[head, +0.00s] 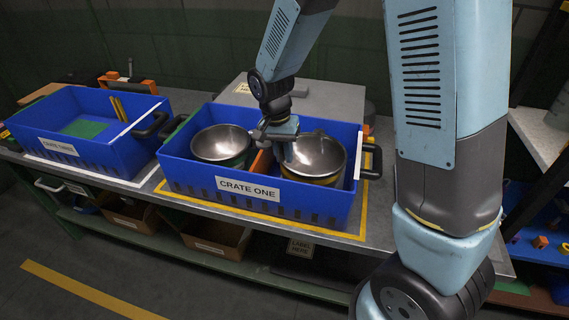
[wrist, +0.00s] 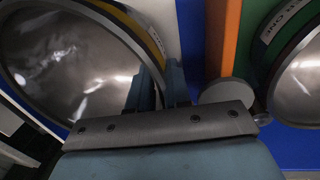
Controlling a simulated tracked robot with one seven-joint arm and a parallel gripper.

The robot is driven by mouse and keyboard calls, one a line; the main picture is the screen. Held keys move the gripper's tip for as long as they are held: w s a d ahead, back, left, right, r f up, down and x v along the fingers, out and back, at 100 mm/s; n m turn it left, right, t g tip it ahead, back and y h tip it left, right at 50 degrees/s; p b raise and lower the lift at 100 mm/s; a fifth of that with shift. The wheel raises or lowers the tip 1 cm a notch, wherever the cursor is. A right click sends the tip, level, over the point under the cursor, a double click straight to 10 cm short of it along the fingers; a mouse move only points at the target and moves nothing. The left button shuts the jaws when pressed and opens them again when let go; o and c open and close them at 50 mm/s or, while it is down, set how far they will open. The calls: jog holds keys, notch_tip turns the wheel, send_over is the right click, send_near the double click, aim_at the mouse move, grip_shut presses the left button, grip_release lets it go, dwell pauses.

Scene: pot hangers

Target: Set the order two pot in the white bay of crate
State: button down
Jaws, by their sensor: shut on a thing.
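A steel pot with a yellow band (head: 318,157) is at the right side of the blue crate labelled CRATE ONE (head: 200,183). It fills the left of the wrist view (wrist: 65,60). My gripper (head: 288,150) is shut on this pot's left rim, with the fingers (wrist: 160,88) on either side of the wall. The pot's lower part is hidden behind the crate front, so I cannot tell whether it touches the floor. A white patch (wrist: 158,22) shows beside it. A second pot, with a green band (head: 222,146), sits in the left side; its label ends in "ONE" (wrist: 283,22).
An orange divider (wrist: 224,40) stands between the two pots, close to my gripper. Another blue crate, labelled CRATE THREE (head: 62,148), with a green patch (head: 84,129) inside, stands to the left. A grey box (head: 335,100) is behind the first crate.

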jog(key=shift+f, duration=1.85)
jog(key=c, duration=1.3)
grip_release()
jog(key=shift+c, duration=0.2)
